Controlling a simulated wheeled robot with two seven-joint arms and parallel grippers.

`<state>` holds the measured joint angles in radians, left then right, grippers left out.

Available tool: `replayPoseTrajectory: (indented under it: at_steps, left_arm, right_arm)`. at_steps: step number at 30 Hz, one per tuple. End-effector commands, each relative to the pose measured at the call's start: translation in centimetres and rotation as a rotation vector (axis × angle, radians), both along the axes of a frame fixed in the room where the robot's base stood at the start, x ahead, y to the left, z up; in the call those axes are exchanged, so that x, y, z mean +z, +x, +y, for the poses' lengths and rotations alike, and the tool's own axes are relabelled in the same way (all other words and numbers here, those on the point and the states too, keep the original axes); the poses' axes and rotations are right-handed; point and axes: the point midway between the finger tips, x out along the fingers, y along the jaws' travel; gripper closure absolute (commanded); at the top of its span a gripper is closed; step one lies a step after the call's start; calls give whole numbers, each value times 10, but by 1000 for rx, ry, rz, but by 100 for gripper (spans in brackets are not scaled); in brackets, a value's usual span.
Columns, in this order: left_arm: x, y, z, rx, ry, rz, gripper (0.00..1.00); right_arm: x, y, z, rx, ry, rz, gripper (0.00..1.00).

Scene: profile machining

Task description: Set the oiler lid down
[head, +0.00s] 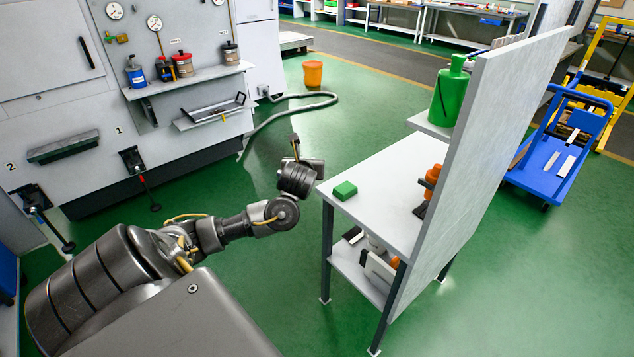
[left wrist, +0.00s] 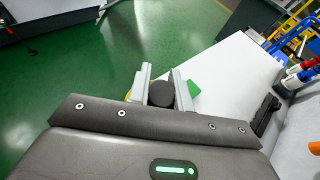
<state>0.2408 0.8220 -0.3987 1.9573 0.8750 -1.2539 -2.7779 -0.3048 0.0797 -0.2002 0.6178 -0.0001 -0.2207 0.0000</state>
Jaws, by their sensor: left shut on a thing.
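My left gripper (head: 296,146) is raised in front of the white table's (head: 385,168) left corner, over the floor edge. In the left wrist view, the gripper's two fingers (left wrist: 160,88) are closed on a dark round thing, which looks like the oiler lid (left wrist: 161,94). In the head view the lid is too small and hidden to make out clearly. A green block (head: 344,190) lies on the table near its left corner; it also shows in the left wrist view (left wrist: 193,88) just beyond the fingers. My right gripper is in neither view.
A green can (head: 450,92) is behind. Several small oilers sit on the machine's shelf (head: 188,80). The table's middle is bare.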

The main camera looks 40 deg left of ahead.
Motion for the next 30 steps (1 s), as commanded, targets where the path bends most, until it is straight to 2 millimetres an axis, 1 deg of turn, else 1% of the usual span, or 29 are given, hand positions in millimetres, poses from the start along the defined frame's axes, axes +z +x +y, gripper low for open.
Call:
replayPoseTrajectory:
  at_steps: [1, 5, 9, 14, 15, 18, 21, 23, 26, 29, 30]
  left_arm:
    - [5, 5, 10, 31, -3, -4, 100]
    - [17, 13, 40, 114, -1, -4, 100]
    - [30, 18, 75, 214, -1, -4, 100]
    - [41, 20, 118, 336, -1, -2, 100]
    - [43, 20, 128, 366, -1, -1, 100]
    - [45, 19, 151, 430, 0, 1, 100]
    - [40, 22, 170, 474, 2, 4, 100]
    - [34, 27, 172, 474, 3, 4, 100]
    - [23, 36, 167, 447, 4, 3, 100]
    - [12, 46, 153, 403, 6, 4, 100]
    - [7, 50, 145, 382, 6, 4, 100]
  right_arm:
    - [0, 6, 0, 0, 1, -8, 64]
    - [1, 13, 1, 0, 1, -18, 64]
    - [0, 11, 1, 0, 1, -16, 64]
    - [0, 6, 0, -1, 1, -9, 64]
    - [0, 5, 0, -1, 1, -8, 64]
    - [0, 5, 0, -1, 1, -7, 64]
    - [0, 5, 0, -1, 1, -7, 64]
    - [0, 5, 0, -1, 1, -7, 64]
    - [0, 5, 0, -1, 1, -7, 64]
    - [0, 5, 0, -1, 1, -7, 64]
    - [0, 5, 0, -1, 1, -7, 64]
